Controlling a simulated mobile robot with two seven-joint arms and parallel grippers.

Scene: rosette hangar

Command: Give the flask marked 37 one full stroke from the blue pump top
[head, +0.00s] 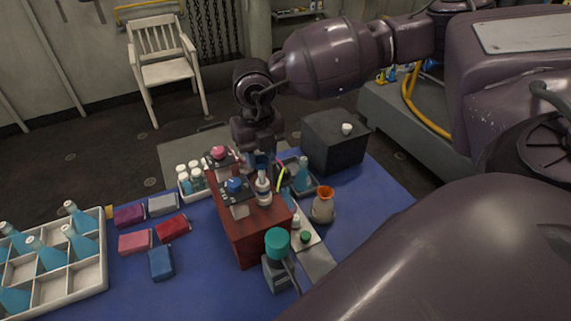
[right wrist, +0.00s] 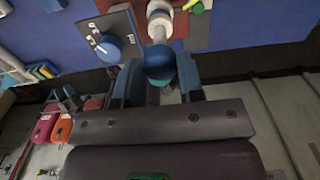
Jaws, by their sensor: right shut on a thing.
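My right gripper (head: 259,160) is above the red stand (head: 247,235). In the right wrist view its two fingers (right wrist: 160,78) are shut on a round blue top (right wrist: 160,58) at the end of a white neck. A white bottle (head: 263,192) stands just below the gripper in the head view. Beside it on the stand is a dark plate with a blue knob (head: 236,185), whose dial marks show in the right wrist view (right wrist: 108,47). A similar plate with a pink knob (head: 218,153) is behind. I cannot read a 37 on any flask. My left gripper is out of view.
A white divided crate (head: 92,281) of blue-filled flasks stands at left. Several coloured blocks (head: 173,227) lie beside it. An orange-rimmed vessel (head: 323,205), a teal-topped bottle (head: 277,245) and a black box (head: 335,145) surround the stand. Blue mat is free at front left.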

